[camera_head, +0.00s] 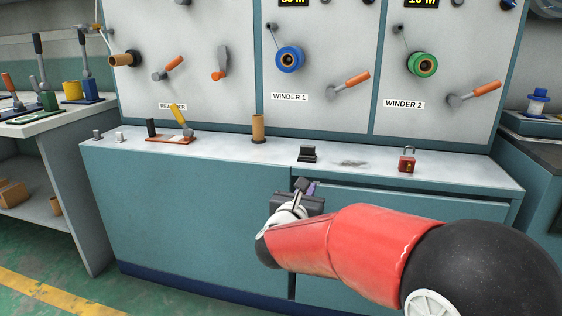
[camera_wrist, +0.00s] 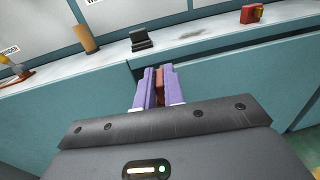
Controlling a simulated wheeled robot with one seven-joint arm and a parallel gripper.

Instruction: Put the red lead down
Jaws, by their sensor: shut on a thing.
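My gripper (camera_head: 310,189) is in front of the counter's front face, just below and near its top edge. In the wrist view its two purple fingers (camera_wrist: 160,80) are shut on a small reddish-brown piece (camera_wrist: 160,88), which I take to be the red lead. Only a narrow strip of the lead shows between the fingers; the rest is hidden. In the head view my wrist and the gripper body hide it.
The light counter top (camera_head: 225,147) holds a black block (camera_head: 308,154), a red padlock (camera_head: 407,161), a tan cylinder (camera_head: 258,128) and a brown tray (camera_head: 168,140) with a yellow-handled tool. A dark smudge (camera_head: 354,163) lies between block and padlock. Winder panels rise behind.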

